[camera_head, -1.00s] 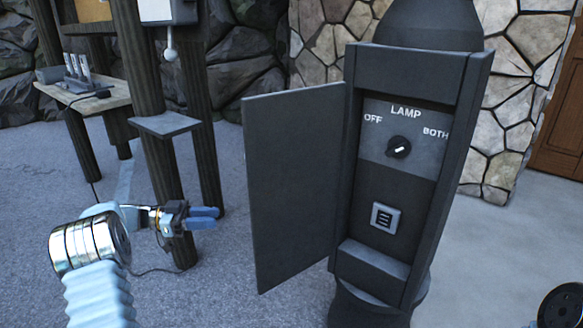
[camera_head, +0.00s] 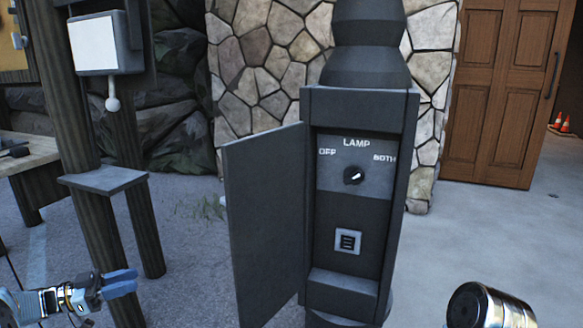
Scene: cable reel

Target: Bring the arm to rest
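My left gripper (camera_head: 122,283) is at the lower left, beside the wooden posts and well apart from the lamp post. Its blue fingers lie close together with no clear gap and nothing visible between them. Part of my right arm (camera_head: 490,306) shows at the lower right edge; its gripper is out of view. The dark lamp post (camera_head: 362,100) stands in the middle with its hatch door (camera_head: 268,220) swung open to the left. Inside are the LAMP selector knob (camera_head: 353,175), its pointer toward BOTH, and a small square socket or switch (camera_head: 348,242).
A small shelf (camera_head: 104,180) sticks out from a wooden post at left, with a white box (camera_head: 97,43) above. A workbench (camera_head: 28,152) is at the far left. A stone wall and wooden door (camera_head: 495,95) stand behind. Floor at right is open.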

